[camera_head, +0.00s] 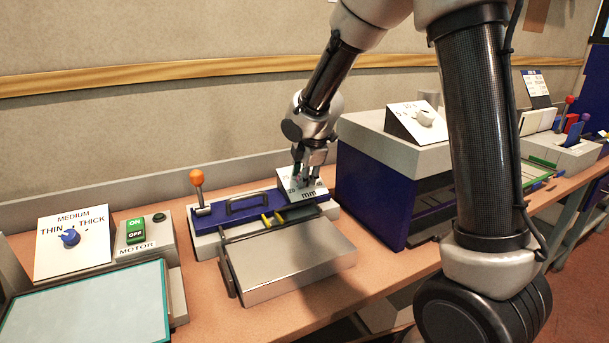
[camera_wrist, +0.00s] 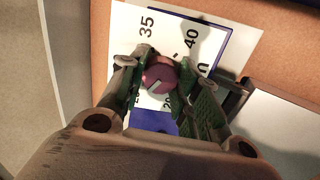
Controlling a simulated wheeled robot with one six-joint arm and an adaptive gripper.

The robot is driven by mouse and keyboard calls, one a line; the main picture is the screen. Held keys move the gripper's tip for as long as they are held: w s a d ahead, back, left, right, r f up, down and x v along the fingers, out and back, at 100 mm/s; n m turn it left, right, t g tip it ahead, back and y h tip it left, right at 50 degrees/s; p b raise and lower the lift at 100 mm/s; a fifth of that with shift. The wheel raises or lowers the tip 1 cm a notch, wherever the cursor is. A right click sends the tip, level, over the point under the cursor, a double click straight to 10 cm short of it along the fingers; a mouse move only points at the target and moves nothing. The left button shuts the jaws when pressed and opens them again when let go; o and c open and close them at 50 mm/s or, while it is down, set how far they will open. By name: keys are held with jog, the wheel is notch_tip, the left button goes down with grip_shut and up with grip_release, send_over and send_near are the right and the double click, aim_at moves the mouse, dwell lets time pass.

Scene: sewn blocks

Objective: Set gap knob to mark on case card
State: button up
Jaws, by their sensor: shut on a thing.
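The gap knob (camera_wrist: 160,75) is a round maroon knob with a pale pointer line, on a white dial plate (camera_wrist: 212,45) with numbers including 35 and 40. The pointer line lies slantwise in the wrist view; which number it points at cannot be told. My gripper (camera_wrist: 163,82) has its green-padded fingers on both sides of the knob, shut on it. In the head view my gripper (camera_head: 304,178) is over the tilted plate marked mm (camera_head: 309,196), hiding the knob. A small printed card (camera_head: 536,86) stands at the far right; its text is too small to read.
The dial plate sits behind a blue-and-white machine with an orange-topped lever (camera_head: 197,178) and a metal tray (camera_head: 285,262). A large blue-and-white box (camera_head: 372,190) is close on the right. At left are a THIN/MEDIUM/THICK dial (camera_head: 72,240) and motor switch (camera_head: 137,231).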

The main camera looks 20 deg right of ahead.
dwell(0.3)
jog(key=o, duration=1.1)
jog(key=shift+c, duration=0.2)
jog(key=v, duration=1.2)
